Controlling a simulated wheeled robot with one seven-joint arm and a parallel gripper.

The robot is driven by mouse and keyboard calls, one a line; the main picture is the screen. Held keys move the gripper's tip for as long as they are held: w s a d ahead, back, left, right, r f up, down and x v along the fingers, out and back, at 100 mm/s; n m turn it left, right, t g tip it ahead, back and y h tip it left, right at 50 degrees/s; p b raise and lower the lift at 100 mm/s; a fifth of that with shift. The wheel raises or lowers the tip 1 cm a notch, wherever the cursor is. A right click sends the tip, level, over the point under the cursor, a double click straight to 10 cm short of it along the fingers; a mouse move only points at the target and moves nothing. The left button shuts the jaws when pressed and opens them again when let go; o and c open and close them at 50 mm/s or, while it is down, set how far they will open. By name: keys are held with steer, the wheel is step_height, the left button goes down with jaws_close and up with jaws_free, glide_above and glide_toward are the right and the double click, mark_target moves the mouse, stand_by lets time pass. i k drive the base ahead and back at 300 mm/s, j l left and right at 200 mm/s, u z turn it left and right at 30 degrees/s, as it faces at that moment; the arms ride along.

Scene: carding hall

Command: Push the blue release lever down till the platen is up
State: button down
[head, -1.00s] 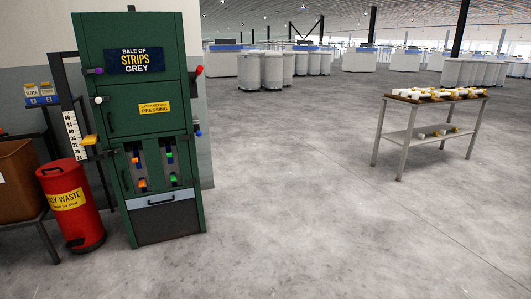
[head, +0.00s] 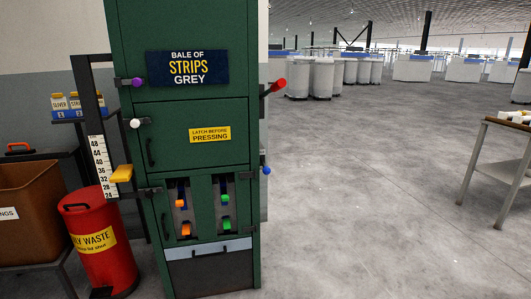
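The green baling press (head: 222,120) stands left of centre in the head view. The blue release lever (head: 266,170) sticks out from its right side, below the red lever (head: 279,85); only its round blue end shows clearly. A yellow pointer (head: 122,174) stands beside the numbered scale (head: 100,165) on the left, near the low thirties. I cannot make out the platen itself behind the closed green doors. My gripper is not in view.
A purple knob (head: 137,82) and a white knob (head: 135,123) sit on the press's left edge. A red waste bin (head: 105,262) and brown box (head: 30,200) stand left. A table (head: 490,165) is at the right. The floor right of the press is clear.

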mark_target(267, 170)
steer(key=i+z, duration=0.15)
steer(key=i, duration=0.3)
steer(key=i+j+z, duration=0.15)
steer(key=i, duration=0.3)
steer(key=i+j+z, duration=0.1)
steer(key=i, duration=0.4)
steer(key=i+j+z, duration=0.15)
steer(key=i, duration=0.25)
steer(key=i+j+z, duration=0.15)
steer(key=i+j, duration=0.15)
steer(key=i, duration=0.15)
